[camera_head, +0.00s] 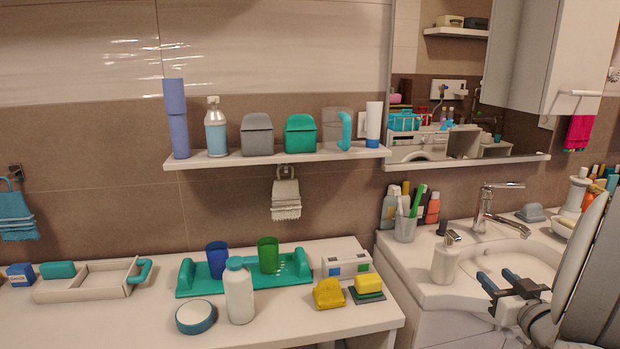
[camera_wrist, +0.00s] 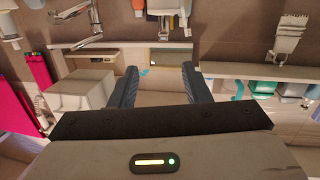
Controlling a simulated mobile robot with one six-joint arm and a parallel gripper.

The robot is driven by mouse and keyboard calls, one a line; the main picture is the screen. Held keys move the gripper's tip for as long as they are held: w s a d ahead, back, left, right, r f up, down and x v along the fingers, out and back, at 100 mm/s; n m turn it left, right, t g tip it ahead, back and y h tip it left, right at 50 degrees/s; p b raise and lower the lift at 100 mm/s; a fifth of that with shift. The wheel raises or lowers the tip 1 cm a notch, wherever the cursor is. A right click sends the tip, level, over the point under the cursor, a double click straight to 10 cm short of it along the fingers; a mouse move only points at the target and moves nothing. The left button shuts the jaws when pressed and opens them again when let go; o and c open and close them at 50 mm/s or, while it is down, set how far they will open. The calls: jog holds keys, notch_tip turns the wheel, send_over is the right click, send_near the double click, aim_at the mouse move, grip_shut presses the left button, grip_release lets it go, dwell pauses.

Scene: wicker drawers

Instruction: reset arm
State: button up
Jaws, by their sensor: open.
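My gripper (camera_head: 498,279) is at the right in the head view, in front of the sink basin (camera_head: 525,262). Its two dark blue fingers are apart, with nothing between them. In the wrist view the fingers (camera_wrist: 160,85) also stand apart and empty, and the room appears upside down behind them. My arm at the right edge hides part of the sink and counter.
A white soap dispenser (camera_head: 446,262) stands on the sink counter left of my gripper, near the tap (camera_head: 492,212). A wall shelf (camera_head: 270,157) holds several containers.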

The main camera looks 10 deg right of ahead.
jog(key=w+a+r+m+g+h+p, duration=0.1)
jog(key=w+a+r+g+h+p, duration=0.1)
jog(key=w+a+g+h, duration=0.3)
jog(key=s+a+f+g+y+p, duration=0.1)
jog(key=s+a+g+y, duration=0.2)
jog(key=s+a, duration=0.6)
jog(key=s+a+f+n+g+y+p, duration=0.1)
jog(key=s+a+g+y+p, duration=0.1)
jog(key=s+a+g, duration=0.4)
jog(key=s+a+y, duration=0.1)
jog(key=s+a, duration=0.3)
jog(key=a, duration=0.6)
jog(key=shift+a, duration=0.15)
jog(key=shift+w+f, duration=0.1)
